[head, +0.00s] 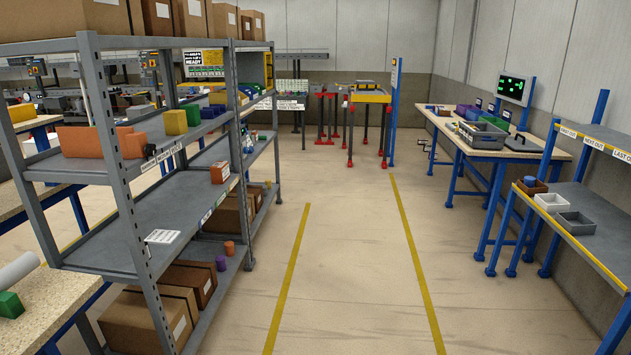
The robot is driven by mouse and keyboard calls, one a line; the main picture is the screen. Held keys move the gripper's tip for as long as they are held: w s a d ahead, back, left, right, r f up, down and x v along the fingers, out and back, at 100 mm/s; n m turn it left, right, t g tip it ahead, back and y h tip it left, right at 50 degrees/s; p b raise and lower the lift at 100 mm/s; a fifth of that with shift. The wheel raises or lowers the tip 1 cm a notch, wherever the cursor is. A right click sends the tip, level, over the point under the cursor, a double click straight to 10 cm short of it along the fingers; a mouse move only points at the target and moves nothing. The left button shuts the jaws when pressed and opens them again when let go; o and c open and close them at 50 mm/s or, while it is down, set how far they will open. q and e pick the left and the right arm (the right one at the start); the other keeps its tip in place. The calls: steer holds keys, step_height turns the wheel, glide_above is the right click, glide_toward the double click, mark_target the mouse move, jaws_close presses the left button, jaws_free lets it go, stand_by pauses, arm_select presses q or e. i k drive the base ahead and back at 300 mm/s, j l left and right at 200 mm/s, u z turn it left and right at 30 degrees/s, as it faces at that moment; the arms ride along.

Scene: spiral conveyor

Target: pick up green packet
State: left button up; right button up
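A green block-shaped item (10,304) lies on the speckled worktop at the lower left, cut off by the picture's edge. Another green item (191,114) stands on the upper shelf of the grey rack, beside a yellow item (176,122). I cannot tell which of these is the green packet. Neither of my grippers is in view.
The grey rack (128,194) holds cartons and stands left of a clear floor lane (345,280) with yellow lines. A workbench (487,152) with bins and a blue-framed shelf unit (590,212) stand on the right. A yellow-topped stand (371,97) is at the back.

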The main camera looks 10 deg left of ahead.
mark_target(192, 112)
steer(key=i+u, duration=0.15)
steer(key=i, duration=0.6)
steer(key=i+u, duration=0.2)
steer(key=i, duration=0.55)
steer(key=i+l+u, duration=0.15)
steer(key=i, duration=0.55)
steer(key=l, duration=0.1)
